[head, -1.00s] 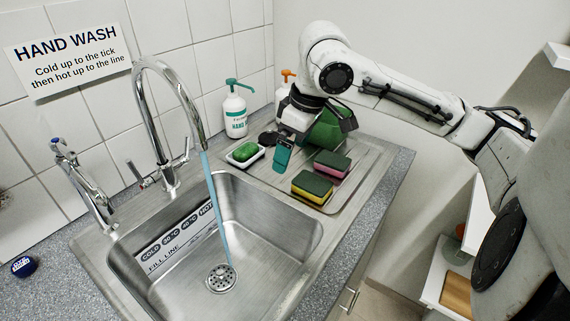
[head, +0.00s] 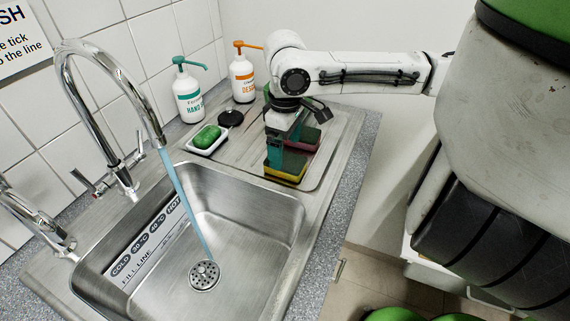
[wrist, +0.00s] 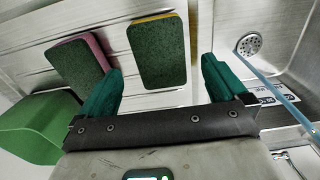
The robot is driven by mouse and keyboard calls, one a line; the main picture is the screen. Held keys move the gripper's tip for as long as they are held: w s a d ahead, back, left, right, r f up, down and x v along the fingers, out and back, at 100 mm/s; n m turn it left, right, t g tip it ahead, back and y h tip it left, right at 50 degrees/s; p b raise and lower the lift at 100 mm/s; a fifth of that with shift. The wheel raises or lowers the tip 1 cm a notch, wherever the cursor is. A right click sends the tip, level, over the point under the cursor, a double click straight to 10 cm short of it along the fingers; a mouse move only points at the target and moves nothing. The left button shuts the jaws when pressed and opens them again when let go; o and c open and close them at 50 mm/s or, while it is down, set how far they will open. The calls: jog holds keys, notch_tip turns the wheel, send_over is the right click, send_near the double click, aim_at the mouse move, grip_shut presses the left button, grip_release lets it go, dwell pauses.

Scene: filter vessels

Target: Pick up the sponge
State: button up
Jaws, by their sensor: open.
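A yellow sponge with a dark green scouring top (head: 285,174) lies on the ribbed steel drainboard beside the sink. A pink sponge with the same green top (head: 308,145) lies just behind it, partly hidden by my gripper. My gripper (head: 287,155) is open and points down at the yellow sponge, hiding part of it. In the wrist view the yellow sponge (wrist: 158,52) shows beyond the gap between my teal fingers, with both fingers apart from it. The pink sponge (wrist: 80,62) lies by the left finger, which overlaps its corner in the picture.
A white dish with green soap (head: 207,139), a black round item (head: 231,118) and two pump bottles (head: 188,92) (head: 243,75) stand left of and behind my gripper. A green object (wrist: 40,130) is at left in the wrist view. The tap runs into the sink (head: 240,215).

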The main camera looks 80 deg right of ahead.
aim_at(285, 160)
jog(key=shift+f, duration=1.8)
jog(key=c, duration=1.1)
jog(key=shift+r, duration=0.15)
